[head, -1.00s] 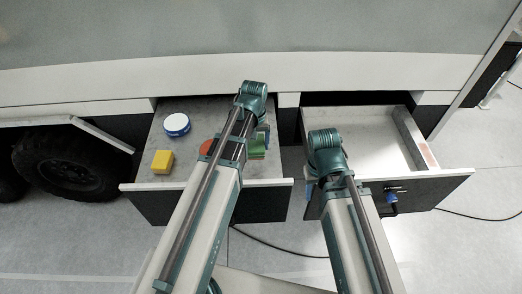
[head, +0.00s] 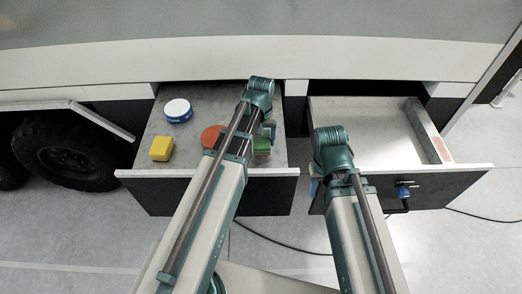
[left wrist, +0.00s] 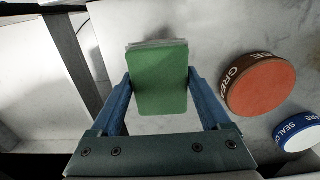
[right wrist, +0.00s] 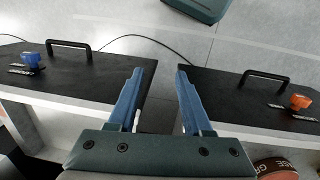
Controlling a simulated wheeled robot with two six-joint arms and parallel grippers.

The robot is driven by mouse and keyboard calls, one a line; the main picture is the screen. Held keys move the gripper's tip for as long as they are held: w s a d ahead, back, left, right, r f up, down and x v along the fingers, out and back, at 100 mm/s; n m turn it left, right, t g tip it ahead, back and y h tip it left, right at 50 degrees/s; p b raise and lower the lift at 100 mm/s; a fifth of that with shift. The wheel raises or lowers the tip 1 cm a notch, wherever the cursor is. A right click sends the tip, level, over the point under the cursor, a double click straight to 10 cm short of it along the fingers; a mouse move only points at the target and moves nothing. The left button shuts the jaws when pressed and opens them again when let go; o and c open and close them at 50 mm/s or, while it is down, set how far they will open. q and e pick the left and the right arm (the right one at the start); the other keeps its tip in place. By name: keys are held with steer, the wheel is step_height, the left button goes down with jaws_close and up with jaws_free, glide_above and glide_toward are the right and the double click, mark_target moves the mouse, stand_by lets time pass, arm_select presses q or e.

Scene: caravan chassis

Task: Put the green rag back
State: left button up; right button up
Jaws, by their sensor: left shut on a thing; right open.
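The green rag (left wrist: 160,80) is a folded block between the blue fingers of my left gripper (left wrist: 160,92) in the left wrist view. That gripper is shut on it. In the head view the rag (head: 262,146) shows partly behind my left arm, over the right part of the left drawer (head: 205,108). I cannot tell whether it touches the drawer floor. My right gripper (right wrist: 157,75) is open and empty near the gap between the two drawer fronts. In the head view my own arm mostly hides it.
The left drawer also holds a red-topped grease tin (head: 210,136), a blue-and-white sealant tin (head: 178,110) and a yellow block (head: 161,148). The right drawer (head: 375,130) is open, its visible floor bare. Its front carries a handle and blue tag (head: 404,191). A cable lies on the floor.

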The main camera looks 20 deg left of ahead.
mark_target(261, 139)
arm_select(q)
steer(key=shift+f, duration=0.1)
step_height(261, 139, down, 3)
steer(key=b, duration=0.3)
steer(key=shift+f+b, duration=0.2)
steer(key=shift+b, duration=0.15)
steer(key=shift+f, duration=0.2)
steer(key=o, duration=1)
steer(key=shift+r, duration=0.1)
step_height(261, 139, up, 12)
steer(key=p, duration=1.2)
steer(key=shift+r, duration=0.2)
steer(key=s+d+m, duration=0.2)
steer(key=s+d, duration=0.1)
steer(key=s, duration=0.1)
steer(key=s+d+m, duration=0.2)
steer(key=s+d, duration=0.2)
steer(key=s, duration=0.1)
steer(key=s+d+m+y, duration=0.1)
steer(key=s+d+m, duration=0.1)
steer(key=s, duration=0.3)
steer(key=shift+s+d+m, duration=0.1)
steer(key=shift+d+m, duration=0.3)
steer(key=shift+d, duration=0.3)
